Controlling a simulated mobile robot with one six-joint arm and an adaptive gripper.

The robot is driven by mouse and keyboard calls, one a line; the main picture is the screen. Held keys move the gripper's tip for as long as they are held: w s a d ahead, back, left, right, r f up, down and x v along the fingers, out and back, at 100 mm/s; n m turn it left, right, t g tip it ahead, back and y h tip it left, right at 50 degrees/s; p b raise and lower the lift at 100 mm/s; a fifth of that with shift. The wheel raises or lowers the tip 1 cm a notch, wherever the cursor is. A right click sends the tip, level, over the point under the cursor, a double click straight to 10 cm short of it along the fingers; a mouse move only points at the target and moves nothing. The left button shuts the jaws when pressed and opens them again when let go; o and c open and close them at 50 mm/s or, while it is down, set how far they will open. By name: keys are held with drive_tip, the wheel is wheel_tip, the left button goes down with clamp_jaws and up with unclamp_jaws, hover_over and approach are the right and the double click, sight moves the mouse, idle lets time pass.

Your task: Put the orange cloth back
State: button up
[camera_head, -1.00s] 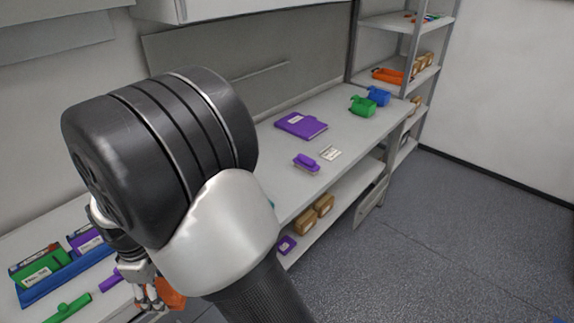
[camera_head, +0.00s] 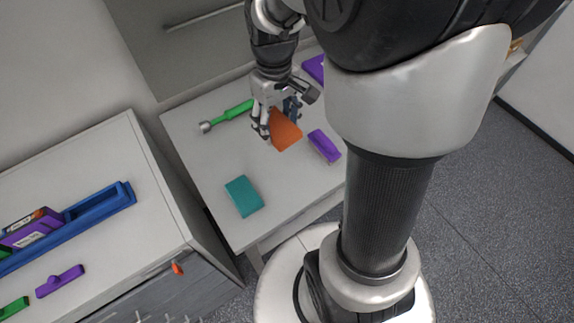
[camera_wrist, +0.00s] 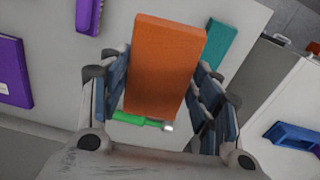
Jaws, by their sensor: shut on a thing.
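The orange cloth (camera_head: 285,131) is a flat, block-like orange piece in my gripper (camera_head: 277,114). In the wrist view the orange cloth (camera_wrist: 165,65) sits between the two blue-padded fingers of my gripper (camera_wrist: 160,85), which is shut on it. My gripper holds it over the workbench (camera_head: 205,165), between a teal cloth and a purple brush. I cannot tell whether the cloth touches the bench top.
On the bench are a teal cloth (camera_head: 244,196), a purple brush (camera_head: 324,146), a green-handled tool (camera_head: 232,112) and a purple book (camera_head: 314,68). A cabinet (camera_head: 125,215) at left carries a blue tray (camera_head: 105,205). Bare bench lies around the teal cloth.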

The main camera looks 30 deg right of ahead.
drive_tip(key=shift+s+d+f+m, duration=0.15)
drive_tip(key=shift+s+d+m, duration=0.4)
drive_tip(key=shift+s, duration=0.25)
drive_tip(key=b, duration=0.5)
hover_over(286, 173)
wheel_tip(286, 173, down, 14)
drive_tip(key=shift+r, duration=0.1)
drive_tip(key=shift+f+b, duration=0.8)
drive_tip(key=shift+f, duration=1.65)
drive_tip(key=shift+f, duration=0.2)
drive_tip(key=o, duration=1.1)
drive_tip(key=shift+r, duration=0.1)
